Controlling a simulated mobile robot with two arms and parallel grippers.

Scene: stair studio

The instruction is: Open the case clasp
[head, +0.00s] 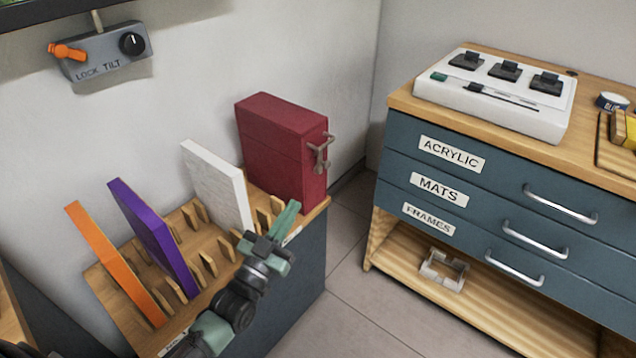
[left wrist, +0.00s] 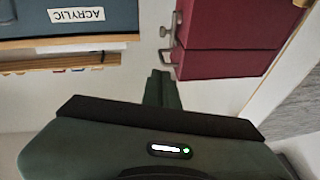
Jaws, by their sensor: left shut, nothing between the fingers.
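The dark red case (head: 272,148) stands upright at the right end of the wooden rack. Its metal clasp (head: 319,153) is on the case's right-hand face, near the top. In the left wrist view the case (left wrist: 225,28) is at the upper right, and the clasp (left wrist: 168,58) projects from its left side. My left gripper (head: 290,212) is shut and empty, below and left of the clasp in the head view. In the left wrist view its fingertips (left wrist: 161,74) appear just below the clasp; I see no clear contact. My right gripper is not in view.
White, purple and orange panels (head: 218,186) stand in the wooden rack (head: 122,300), left of the case. A blue drawer cabinet (head: 490,205) stands at the right, with floor between. A lock-tilt box (head: 100,54) is on the wall.

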